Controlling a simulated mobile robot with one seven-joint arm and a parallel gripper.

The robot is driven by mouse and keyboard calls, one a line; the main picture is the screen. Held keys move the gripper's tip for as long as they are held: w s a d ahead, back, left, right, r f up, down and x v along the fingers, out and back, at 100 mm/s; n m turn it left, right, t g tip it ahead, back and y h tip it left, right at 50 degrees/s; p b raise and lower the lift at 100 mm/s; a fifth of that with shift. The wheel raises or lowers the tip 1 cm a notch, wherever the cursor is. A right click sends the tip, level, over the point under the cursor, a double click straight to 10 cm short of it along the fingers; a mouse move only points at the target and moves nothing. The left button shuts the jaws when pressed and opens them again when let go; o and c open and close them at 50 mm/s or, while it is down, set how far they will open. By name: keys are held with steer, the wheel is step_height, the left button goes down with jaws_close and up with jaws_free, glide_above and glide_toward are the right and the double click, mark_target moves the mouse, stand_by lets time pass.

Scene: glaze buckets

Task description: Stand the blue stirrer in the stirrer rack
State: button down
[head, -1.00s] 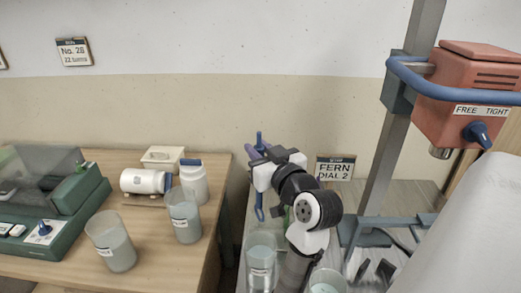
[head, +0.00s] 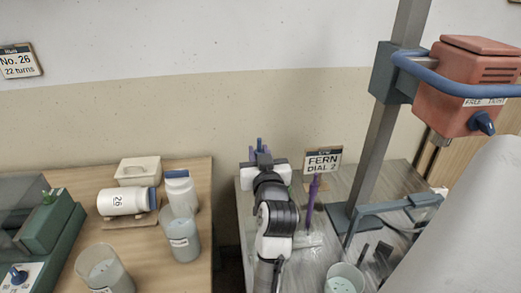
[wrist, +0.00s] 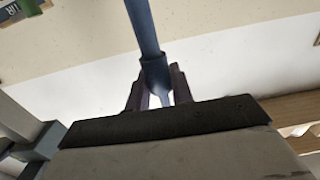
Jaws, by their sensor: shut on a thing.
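My gripper (head: 259,155) is raised over the left part of the grey bench, seen from behind in the head view. It is shut on the blue stirrer (head: 259,142), whose top shows just above the fingers. In the wrist view the stirrer's blue shaft (wrist: 143,25) runs up between the dark fingers of my gripper (wrist: 157,85). Its lower part is hidden behind my arm in the head view. A purple stirrer (head: 312,192) stands upright to the right. A pale piece (head: 308,240) is at its foot; I cannot tell whether this is the stirrer rack.
A sign reading FERN DIAL 2 (head: 322,160) is behind the purple stirrer. A red mixer (head: 465,85) on a grey post (head: 378,150) is at right, with a bucket (head: 343,279) in front. The wooden table (head: 145,235) at left holds jars and buckets. A gap separates the two surfaces.

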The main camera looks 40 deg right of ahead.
steer(key=shift+d+f+b, duration=0.1)
steer(key=shift+f+b, duration=0.5)
steer(key=shift+f, duration=0.2)
steer(key=shift+f+b, duration=1.25)
steer(key=shift+f, duration=0.5)
stand_by(0.8)
